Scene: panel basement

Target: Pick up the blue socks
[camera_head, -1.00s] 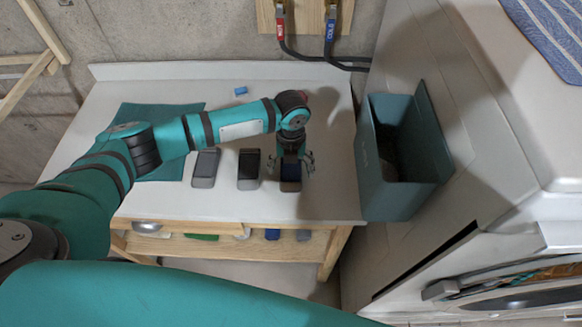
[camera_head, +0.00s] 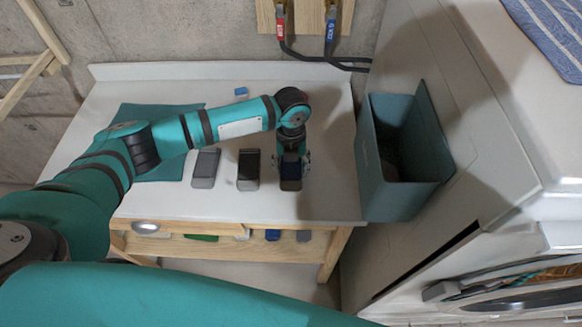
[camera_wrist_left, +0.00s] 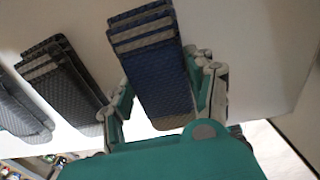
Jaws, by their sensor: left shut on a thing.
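The blue socks (camera_head: 291,172) are a folded dark blue bundle at the right of a row on the white table (camera_head: 330,205). In the left wrist view the blue socks (camera_wrist_left: 158,85) show a woven blue top and layered grey and blue edges. My left gripper (camera_head: 292,163) is over them, with a finger on each side. In the left wrist view my left gripper (camera_wrist_left: 165,100) is shut on the bundle, which still appears to rest at table height. My right gripper is not in view.
A black bundle (camera_head: 248,170) and a grey bundle (camera_head: 205,168) lie left of the blue socks. A teal mat (camera_head: 150,115) and small blue block (camera_head: 241,91) lie behind. An open teal bin (camera_head: 395,200) stands right, beside a white machine (camera_head: 480,150).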

